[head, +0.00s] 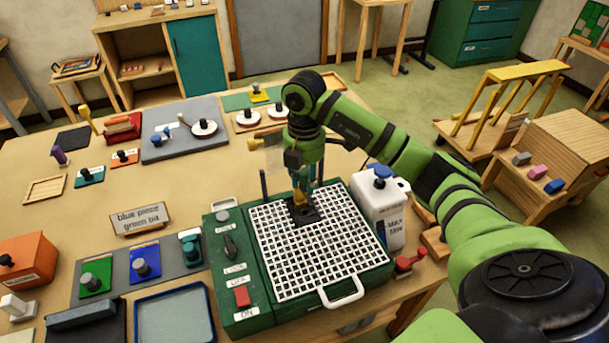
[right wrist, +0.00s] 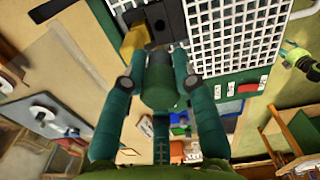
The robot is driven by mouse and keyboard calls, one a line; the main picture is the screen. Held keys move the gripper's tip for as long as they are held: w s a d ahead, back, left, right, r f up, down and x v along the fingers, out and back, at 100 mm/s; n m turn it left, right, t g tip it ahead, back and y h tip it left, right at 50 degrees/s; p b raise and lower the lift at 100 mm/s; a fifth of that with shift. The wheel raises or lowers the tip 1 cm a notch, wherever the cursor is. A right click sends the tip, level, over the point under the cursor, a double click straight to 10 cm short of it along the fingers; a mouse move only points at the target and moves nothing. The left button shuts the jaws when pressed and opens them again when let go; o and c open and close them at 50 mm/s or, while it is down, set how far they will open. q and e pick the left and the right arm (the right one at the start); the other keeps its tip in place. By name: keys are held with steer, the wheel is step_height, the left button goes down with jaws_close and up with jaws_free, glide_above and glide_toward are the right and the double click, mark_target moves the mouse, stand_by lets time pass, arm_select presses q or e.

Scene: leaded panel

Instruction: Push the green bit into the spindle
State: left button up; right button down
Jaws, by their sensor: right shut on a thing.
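My right gripper (head: 303,181) points down over the white grid of the green machine. In the right wrist view the black block (right wrist: 142,14) shows a dark round spot, which may be the spindle. I cannot tell whether the bit touches it. My left gripper does not show clearly in either view.
The green machine (head: 233,318) has a red switch (head: 242,296) and a white front handle (head: 341,292). A white jug (head: 392,216) stands close on its right. Knobbed blocks, a blue-edged tray (head: 174,287) and a sign (head: 140,219) lie left. Open tabletop (head: 200,185) lies behind the sign.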

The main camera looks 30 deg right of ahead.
mark_target(305, 194)
steer(key=shift+f+b, duration=1.35)
steer(key=shift+f, duration=0.55)
steer(key=shift+f+b, duration=0.75)
steer(key=shift+f, duration=0.3)
steer(key=shift+f+b, duration=0.75)
steer(key=shift+f, duration=0.45)
steer(key=shift+r, duration=0.15)
steer(key=shift+r+p, duration=0.75)
steer(key=shift+r, duration=0.05)
stand_by(0.8)
steer(key=shift+f+b, duration=0.7)
steer(key=shift+f, duration=0.3)
